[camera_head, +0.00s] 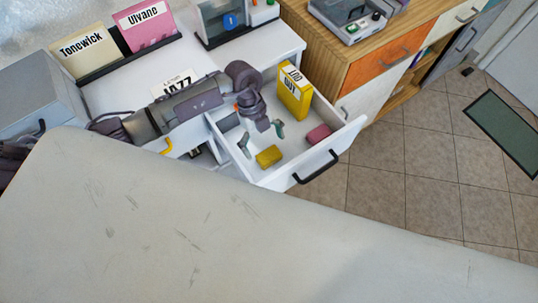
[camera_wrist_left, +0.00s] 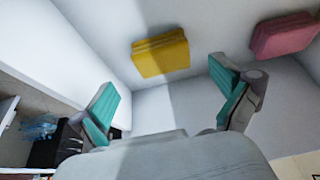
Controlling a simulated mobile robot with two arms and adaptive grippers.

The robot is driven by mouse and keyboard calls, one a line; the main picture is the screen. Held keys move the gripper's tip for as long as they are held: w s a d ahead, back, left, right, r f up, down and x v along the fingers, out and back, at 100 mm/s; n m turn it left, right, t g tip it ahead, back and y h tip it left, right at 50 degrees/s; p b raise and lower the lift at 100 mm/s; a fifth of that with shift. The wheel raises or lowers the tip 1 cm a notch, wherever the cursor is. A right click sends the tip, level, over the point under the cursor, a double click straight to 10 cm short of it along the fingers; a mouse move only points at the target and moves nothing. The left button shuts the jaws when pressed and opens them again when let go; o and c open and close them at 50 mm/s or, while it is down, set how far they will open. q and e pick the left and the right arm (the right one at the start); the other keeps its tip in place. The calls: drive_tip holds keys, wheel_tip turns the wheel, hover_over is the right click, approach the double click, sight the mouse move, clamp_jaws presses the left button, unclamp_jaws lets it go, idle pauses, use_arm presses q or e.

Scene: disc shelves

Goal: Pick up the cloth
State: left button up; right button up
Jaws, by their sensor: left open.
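Two folded, cloth-like pieces lie on the floor of the open white drawer (camera_head: 335,140). The yellow one (camera_head: 269,156) is nearer the drawer's near-left side, and the pink one (camera_head: 319,134) is nearer its front. My left gripper (camera_head: 262,139) is open and empty over the drawer, pointing down, close to the yellow piece. In the left wrist view the yellow piece (camera_wrist_left: 160,53) lies beyond and between the spread teal fingertips (camera_wrist_left: 165,88), apart from them. The pink piece (camera_wrist_left: 284,35) is at the upper right, outside the right finger. My right gripper is not in view.
A yellow upright box (camera_head: 295,91) stands at the back of the drawer. A wooden cabinet (camera_head: 330,60) stands to the right, with tiled floor beyond.

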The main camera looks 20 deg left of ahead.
sight(268, 153)
use_arm(q)
drive_tip(key=x, duration=0.4)
drive_tip(key=shift+w+f, duration=0.25)
drive_tip(key=shift+f, duration=0.15)
drive_tip(key=c, duration=1.1)
drive_tip(key=shift+r, duration=0.1)
wheel_tip(268, 153, up, 10)
drive_tip(key=shift+f, duration=0.1)
